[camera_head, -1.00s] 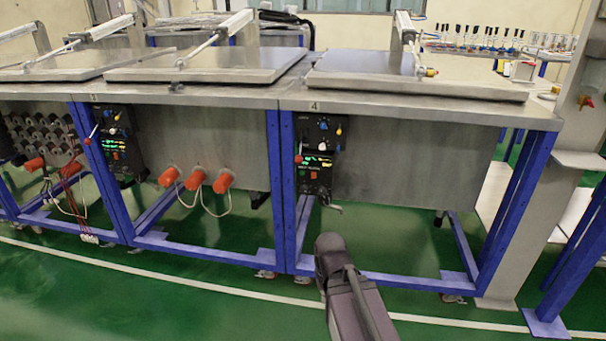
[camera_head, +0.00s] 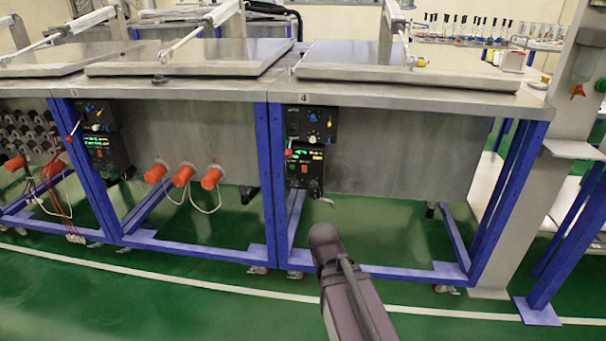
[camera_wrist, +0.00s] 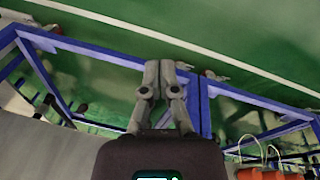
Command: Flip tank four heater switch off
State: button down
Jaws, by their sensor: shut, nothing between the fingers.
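Tank four (camera_head: 400,160) is a grey metal tank in a blue frame, marked with a 4, right of centre in the head view. Its upper black control panel (camera_head: 311,124) has blue and yellow knobs. The lower panel (camera_head: 305,168) has lit green displays and small red and orange parts. A red-tipped lever (camera_head: 289,152) sticks out at the panels' left edge. I cannot tell which control is the heater switch, or its position. My gripper (camera_wrist: 159,64) is shut and empty in the wrist view, over the blue frame and green floor. Neither panel shows clearly there.
Tank three (camera_head: 210,140) stands to the left with its own panel and orange plugs (camera_head: 183,175) on white cables. A grey post (camera_head: 570,110) stands at the right. Green floor (camera_head: 130,300) in front is open.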

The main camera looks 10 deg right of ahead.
jog(key=w+d+r+n+t+h+b, duration=0.2)
jog(key=w+d+r+t+h, duration=0.15)
jog(key=w, duration=0.35)
jog(key=w+d+r+n+t+h+b, duration=0.2)
jog(key=w+t+h, duration=0.25)
jog(key=w, duration=0.25)
jog(key=w+a+r+n+t+y+b, duration=0.3)
jog(key=w+a+r+n+t, duration=0.4)
jog(key=w+a+n+t, duration=0.1)
jog(key=a+n+t, duration=0.1)
jog(key=a+n, duration=0.1)
jog(key=shift+a+b, duration=0.3)
jog(key=shift+b, duration=0.05)
